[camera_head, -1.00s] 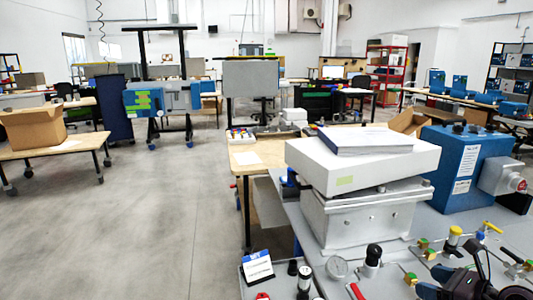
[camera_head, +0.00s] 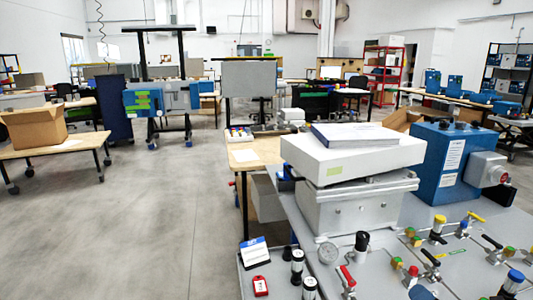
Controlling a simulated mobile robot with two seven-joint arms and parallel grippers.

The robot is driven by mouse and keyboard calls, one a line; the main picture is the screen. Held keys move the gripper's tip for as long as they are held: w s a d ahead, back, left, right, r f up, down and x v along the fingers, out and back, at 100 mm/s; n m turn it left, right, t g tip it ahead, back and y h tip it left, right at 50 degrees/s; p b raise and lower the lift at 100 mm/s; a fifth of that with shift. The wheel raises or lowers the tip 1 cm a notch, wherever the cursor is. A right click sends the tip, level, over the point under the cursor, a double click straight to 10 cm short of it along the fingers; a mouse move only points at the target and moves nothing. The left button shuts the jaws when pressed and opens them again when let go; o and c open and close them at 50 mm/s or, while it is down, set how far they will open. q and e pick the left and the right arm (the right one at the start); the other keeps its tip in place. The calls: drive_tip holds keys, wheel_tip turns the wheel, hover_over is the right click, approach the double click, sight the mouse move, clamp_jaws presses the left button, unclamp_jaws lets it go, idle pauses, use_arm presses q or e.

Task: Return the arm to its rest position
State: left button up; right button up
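Neither of my grippers shows clearly in the head view. Only a small dark patch is at the bottom edge on the right, too cut off to identify. The workbench (camera_head: 385,255) on the right holds a grey metal housing (camera_head: 355,208) with a white box (camera_head: 352,158) on top. A booklet or stack of paper (camera_head: 355,134) lies on the white box. A blue analyser box (camera_head: 447,165) stands behind it to the right. Several valves with coloured handles, such as a red-handled one (camera_head: 346,277) and a yellow-capped one (camera_head: 438,226), stand along the bench front.
A table with a cardboard box (camera_head: 34,127) stands far left. The grey floor (camera_head: 140,220) between is clear.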

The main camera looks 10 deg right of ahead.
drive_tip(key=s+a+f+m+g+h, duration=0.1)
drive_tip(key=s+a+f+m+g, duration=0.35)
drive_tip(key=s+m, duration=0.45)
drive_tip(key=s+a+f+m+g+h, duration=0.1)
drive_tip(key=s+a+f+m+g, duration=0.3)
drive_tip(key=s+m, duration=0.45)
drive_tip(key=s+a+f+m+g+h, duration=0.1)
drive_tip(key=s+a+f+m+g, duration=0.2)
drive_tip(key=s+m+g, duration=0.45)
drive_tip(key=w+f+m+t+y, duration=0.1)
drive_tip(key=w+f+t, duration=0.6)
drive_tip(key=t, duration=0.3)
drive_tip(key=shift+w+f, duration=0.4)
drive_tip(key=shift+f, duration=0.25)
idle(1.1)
